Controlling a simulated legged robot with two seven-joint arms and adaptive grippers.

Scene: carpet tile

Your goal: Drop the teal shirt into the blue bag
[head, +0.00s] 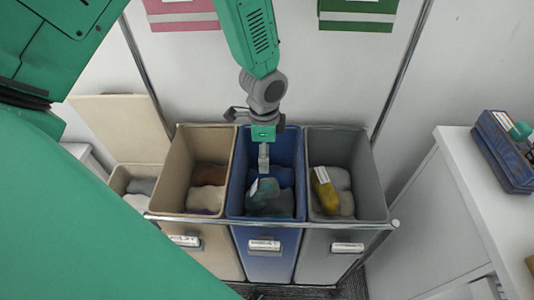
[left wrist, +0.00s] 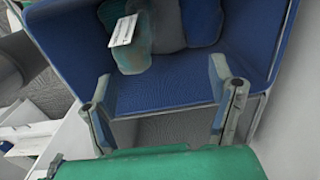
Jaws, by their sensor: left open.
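The blue bag (head: 266,235) stands in the middle of a row of three, held in a metal frame; its inside wall also shows in the left wrist view (left wrist: 250,40). A teal cloth with a white tag, which looks like the teal shirt (head: 268,203), lies in the blue bag among other bluish and grey cloths. It also shows in the left wrist view (left wrist: 133,58). My left gripper (head: 264,158) points down at the mouth of the blue bag, above the cloths. In the left wrist view its fingers (left wrist: 161,72) are spread apart with nothing between them. My right gripper is not in view.
A beige bag (head: 200,240) with brown and pale cloths stands left of the blue one. A grey bag (head: 325,255) with a yellow item (head: 326,190) and grey cloth stands right. A white cabinet (head: 440,225) with a blue box (head: 500,155) is farther right.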

